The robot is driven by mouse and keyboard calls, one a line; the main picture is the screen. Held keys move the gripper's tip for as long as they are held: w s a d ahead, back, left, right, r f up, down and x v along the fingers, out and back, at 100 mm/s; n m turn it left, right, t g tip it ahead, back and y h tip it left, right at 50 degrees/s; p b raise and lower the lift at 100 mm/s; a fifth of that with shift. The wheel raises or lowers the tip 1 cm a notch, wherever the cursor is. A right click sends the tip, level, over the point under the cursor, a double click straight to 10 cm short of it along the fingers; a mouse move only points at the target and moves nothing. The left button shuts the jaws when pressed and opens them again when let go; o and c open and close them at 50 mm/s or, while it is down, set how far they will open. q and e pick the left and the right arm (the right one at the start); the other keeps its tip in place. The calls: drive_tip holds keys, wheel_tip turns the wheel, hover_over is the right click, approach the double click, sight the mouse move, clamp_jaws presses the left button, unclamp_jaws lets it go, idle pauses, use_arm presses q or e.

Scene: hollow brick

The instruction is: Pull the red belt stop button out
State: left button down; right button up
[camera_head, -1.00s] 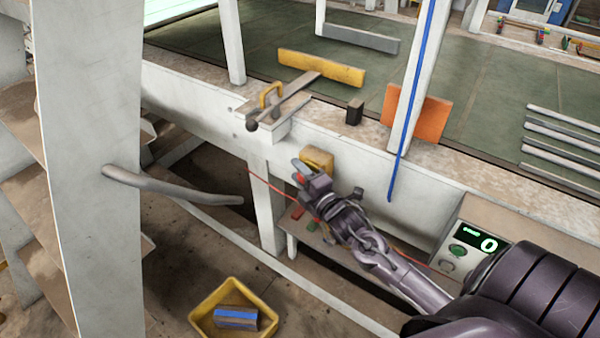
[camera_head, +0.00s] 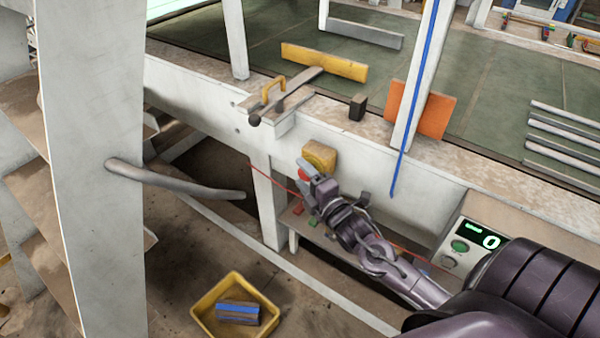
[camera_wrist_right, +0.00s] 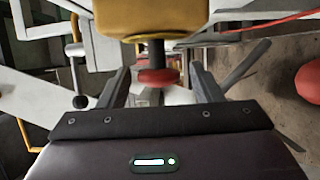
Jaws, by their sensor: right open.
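The red belt stop button (camera_wrist_right: 158,77) shows in the right wrist view as a red disc on a dark stem below a yellow box (camera_wrist_right: 152,17). In the head view the yellow box (camera_head: 320,155) is on the white side wall of the belt frame. My right gripper (camera_wrist_right: 160,70) is open, with one finger on each side of the red disc and a visible gap on both sides. In the head view my right gripper (camera_head: 308,170) is just below the box and partly hides the button. My left gripper is not in view.
A control panel (camera_head: 466,247) with a green display reading 0 stands at the lower right. A grey bar (camera_head: 175,180) juts out at the left. A yellow bin (camera_head: 240,278) is on the floor. A red cord (camera_head: 276,182) runs along the frame, close to my right gripper.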

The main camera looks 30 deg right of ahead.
sight(305, 178)
drive_tip(key=shift+s+b, duration=0.35)
drive_tip(key=shift+s, duration=2.45)
drive_tip(key=s+a+f+m+g, duration=0.2)
drive_tip(key=s+a+m+g, duration=0.4)
drive_tip(key=s+m+g, duration=0.15)
drive_tip(key=s+a+f+m+g, duration=0.3)
drive_tip(key=s+a+m+g, duration=0.4)
drive_tip(key=m, duration=0.1)
wheel_tip(305, 178, down, 29)
drive_tip(key=s+g, duration=0.1)
drive_tip(key=s, duration=0.1)
drive_tip(key=s+d+f, duration=0.2)
drive_tip(key=s+f, duration=0.7)
drive_tip(key=s, duration=0.1)
drive_tip(key=s+d+f+g, duration=0.1)
drive_tip(key=s+d+f, duration=0.1)
drive_tip(key=s+f, duration=0.8)
